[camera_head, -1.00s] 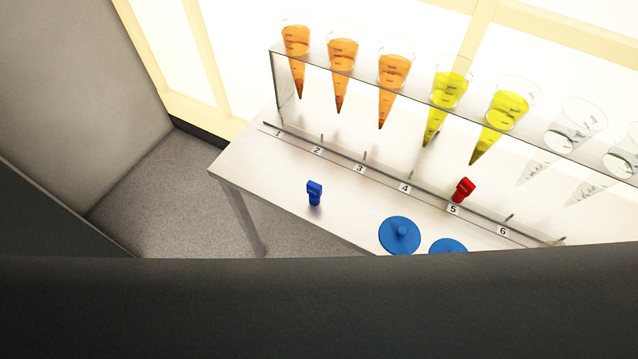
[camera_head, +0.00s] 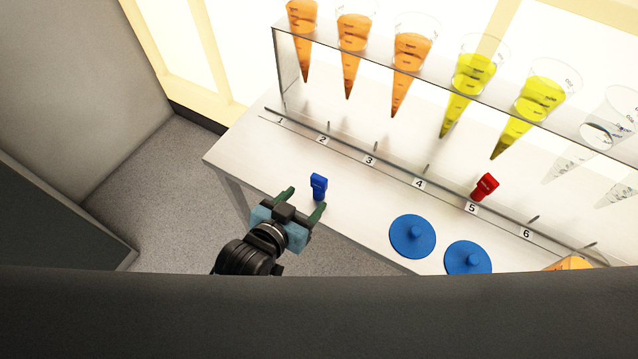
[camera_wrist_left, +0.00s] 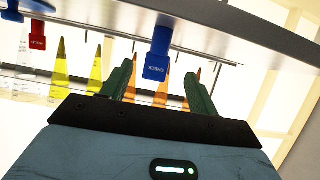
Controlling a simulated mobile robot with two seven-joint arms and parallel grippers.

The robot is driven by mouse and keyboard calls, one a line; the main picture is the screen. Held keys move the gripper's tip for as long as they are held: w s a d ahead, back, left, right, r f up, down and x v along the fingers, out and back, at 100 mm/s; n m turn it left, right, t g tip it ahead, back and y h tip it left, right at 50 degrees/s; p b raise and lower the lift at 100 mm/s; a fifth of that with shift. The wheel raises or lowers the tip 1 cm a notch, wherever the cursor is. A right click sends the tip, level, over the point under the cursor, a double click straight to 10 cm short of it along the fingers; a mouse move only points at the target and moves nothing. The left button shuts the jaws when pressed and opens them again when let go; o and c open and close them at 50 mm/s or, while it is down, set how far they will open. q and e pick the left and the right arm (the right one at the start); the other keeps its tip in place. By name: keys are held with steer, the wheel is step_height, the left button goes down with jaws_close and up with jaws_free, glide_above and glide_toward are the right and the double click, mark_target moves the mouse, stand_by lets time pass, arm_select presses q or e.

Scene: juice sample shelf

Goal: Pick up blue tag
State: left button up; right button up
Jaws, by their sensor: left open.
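The blue tag (camera_head: 319,186) stands on the white table in front of the rack, near labels 2 and 3. My left gripper (camera_head: 302,199) is open at the table's front edge, just short of the tag, with its green fingers pointing towards it. In the left wrist view the blue tag (camera_wrist_left: 157,58) appears beyond and between the two open fingertips (camera_wrist_left: 164,80), with white lettering on its face. I cannot tell from these views whether a finger touches it. My right gripper is not in view.
A red tag (camera_head: 485,187) stands at label 5. Two blue discs with knobs (camera_head: 412,237) lie at the table's front. Behind, a clear rack (camera_head: 440,88) holds cones of orange and yellow juice (camera_head: 411,60) and emptier ones. A dark surface fills the bottom.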

mark_target(317, 186)
arm_select(q)
steer(key=shift+w+d+r, duration=0.45)
steer(key=shift+w+r, duration=0.05)
steer(key=shift+w, duration=0.05)
steer(key=shift+b+x, duration=0.35)
steer(key=shift+x, duration=3.55)
steer(key=c, duration=1.1)
